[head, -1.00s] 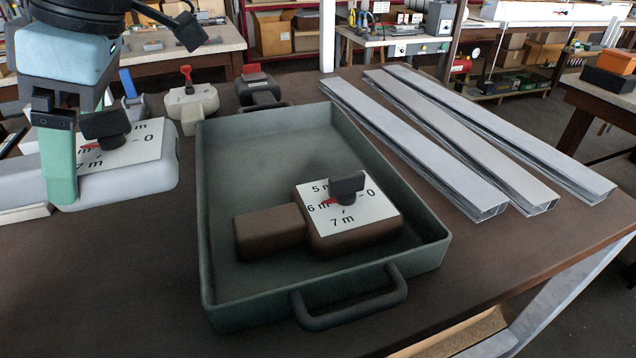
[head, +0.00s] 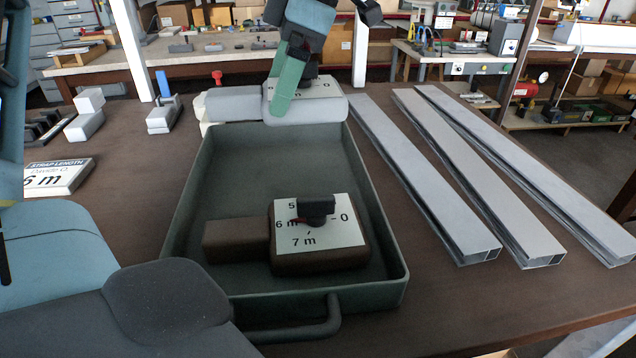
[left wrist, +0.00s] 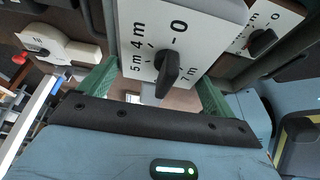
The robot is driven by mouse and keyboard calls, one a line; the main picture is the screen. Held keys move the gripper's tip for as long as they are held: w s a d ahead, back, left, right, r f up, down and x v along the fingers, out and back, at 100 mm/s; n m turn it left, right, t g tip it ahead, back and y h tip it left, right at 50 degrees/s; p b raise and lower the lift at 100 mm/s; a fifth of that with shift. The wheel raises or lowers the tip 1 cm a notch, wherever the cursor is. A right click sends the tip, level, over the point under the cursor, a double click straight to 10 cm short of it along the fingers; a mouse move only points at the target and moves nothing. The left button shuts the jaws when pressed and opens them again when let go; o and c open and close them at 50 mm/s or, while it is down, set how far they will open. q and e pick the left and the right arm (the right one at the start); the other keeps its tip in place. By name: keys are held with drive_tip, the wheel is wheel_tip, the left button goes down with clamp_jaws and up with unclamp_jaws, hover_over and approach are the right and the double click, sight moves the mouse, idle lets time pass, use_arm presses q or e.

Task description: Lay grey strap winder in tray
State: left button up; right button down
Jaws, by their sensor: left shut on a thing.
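The grey strap winder (head: 236,105) is in my left gripper (head: 294,86) at the far end of the dark green tray (head: 384,205). It appears raised over or just behind the far rim; the exact gap is unclear. Its white dial plate and black knob face up. In the left wrist view the winder's plate (left wrist: 148,28) sits between the green fingers, which are shut on it. A brown strap winder (head: 320,262) lies in the near part of the tray, dial up. The far part of the tray floor is bare. My right gripper is not in view.
Several long metal profiles (head: 440,180) lie right of the tray. A strap length sign (head: 57,178) is at the left, with small blocks (head: 163,115) behind it. A cream winder (head: 203,128) is partly hidden behind the tray. My own arm link covers the tray's near left corner.

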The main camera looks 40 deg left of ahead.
use_arm(q)
drive_tip(key=shift+w, duration=0.2)
hover_over(276, 173)
drive_tip(key=w+d, duration=0.1)
drive_tip(key=w, duration=0.1)
drive_tip(key=shift+s+d+f, duration=0.1)
drive_tip(key=shift+f, duration=2.4)
drive_tip(key=shift+s+d+f, duration=0.1)
drive_tip(key=shift+f, duration=2.4)
drive_tip(key=shift+f, duration=0.15)
drive_tip(key=o, duration=0.8)
drive_tip(key=shift+o, duration=0.4)
